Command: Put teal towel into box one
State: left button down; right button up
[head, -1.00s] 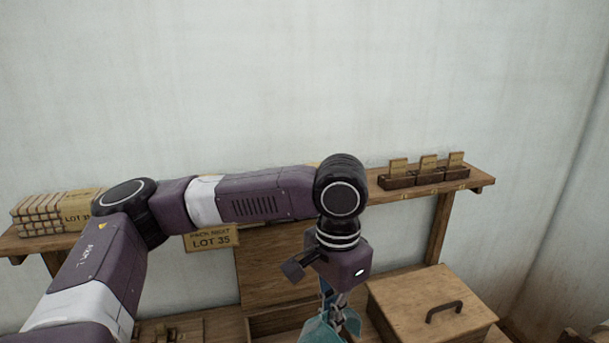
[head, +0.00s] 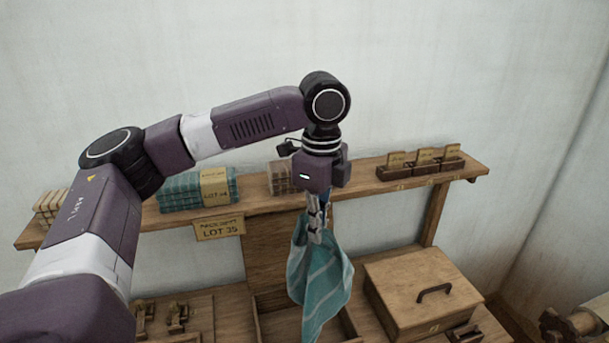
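The teal towel (head: 318,278) has pale stripes and hangs in loose folds from my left gripper (head: 315,226). The gripper points down and is shut on the towel's top. The towel hangs in front of and over an open wooden box (head: 268,303) with its lid (head: 262,250) raised behind. Its lower end hides part of that box, and I cannot tell if it touches it. A closed wooden box (head: 405,285) with a dark handle stands to the right. Which box is box one cannot be read. My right gripper is not in view.
A wall shelf (head: 365,186) holds a teal folded stack (head: 199,190) marked with a lot label, other stacks and a row of card holders (head: 420,166). A "LOT 35" sign (head: 219,228) hangs from it. Metal fittings (head: 160,317) lie at lower left.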

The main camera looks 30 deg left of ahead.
pick_arm(q)
jog(key=w+a+r+m+p, duration=0.2)
jog(key=a+r+m+p, duration=0.25)
jog(key=r+m, duration=0.3)
notch_tip(320, 180, down, 11)
jog(key=b, duration=1)
jog(key=shift+w+r, duration=0.2)
jog(key=shift+m, duration=0.25)
dwell(0.4)
